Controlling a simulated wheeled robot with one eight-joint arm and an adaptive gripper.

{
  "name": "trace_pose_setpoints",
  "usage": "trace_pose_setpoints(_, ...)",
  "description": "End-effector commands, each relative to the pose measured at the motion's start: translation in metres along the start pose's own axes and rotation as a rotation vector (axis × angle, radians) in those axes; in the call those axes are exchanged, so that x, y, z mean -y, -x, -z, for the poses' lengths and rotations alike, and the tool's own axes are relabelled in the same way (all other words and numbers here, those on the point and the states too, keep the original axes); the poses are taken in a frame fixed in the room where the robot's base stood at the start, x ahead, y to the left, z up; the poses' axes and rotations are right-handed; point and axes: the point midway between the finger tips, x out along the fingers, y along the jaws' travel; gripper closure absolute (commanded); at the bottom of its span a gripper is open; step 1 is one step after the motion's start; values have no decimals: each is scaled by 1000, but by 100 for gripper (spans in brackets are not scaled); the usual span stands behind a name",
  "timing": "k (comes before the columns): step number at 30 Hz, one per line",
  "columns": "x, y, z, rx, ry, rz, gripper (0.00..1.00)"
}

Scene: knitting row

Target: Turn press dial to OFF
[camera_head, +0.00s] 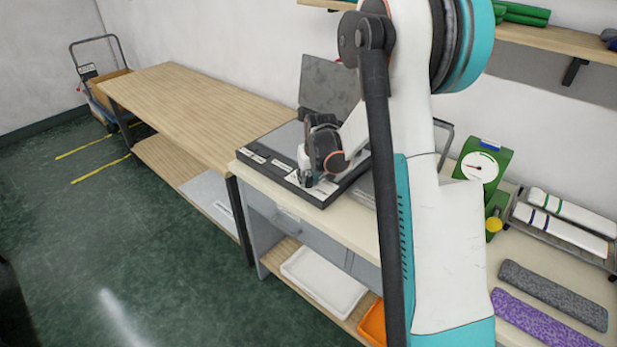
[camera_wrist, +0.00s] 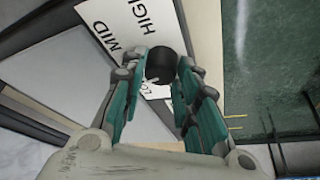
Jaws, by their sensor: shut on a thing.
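The press (camera_head: 262,172) is a dark, flat machine with its grey lid (camera_head: 330,85) raised, near the left end of the cream counter. Its dial (camera_wrist: 160,64) is a round black knob, seen in the wrist view beside a white plate (camera_wrist: 195,40) lettered MID and HIGH. A third label by the dial is partly hidden; OFF cannot be read. A small pale mark shows at the dial's lower edge; its exact setting is unclear. My gripper (camera_wrist: 160,72) is shut on the dial, a teal finger on each side. In the head view my gripper (camera_head: 310,178) is at the press's front edge.
A long wooden table (camera_head: 175,95) stands left of the counter. A green scale (camera_head: 485,160), white rolls (camera_head: 565,215) and grey and purple knitted pieces (camera_head: 545,320) lie to the right. A white tray (camera_head: 325,283) sits on the lower shelf. The green floor is open at left.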

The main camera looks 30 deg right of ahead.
Motion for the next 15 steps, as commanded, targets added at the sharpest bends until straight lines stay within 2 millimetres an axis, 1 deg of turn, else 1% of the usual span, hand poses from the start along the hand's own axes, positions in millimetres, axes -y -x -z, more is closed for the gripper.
trace_pose_setpoints(15,-4,-1,1,1,451,189,95)
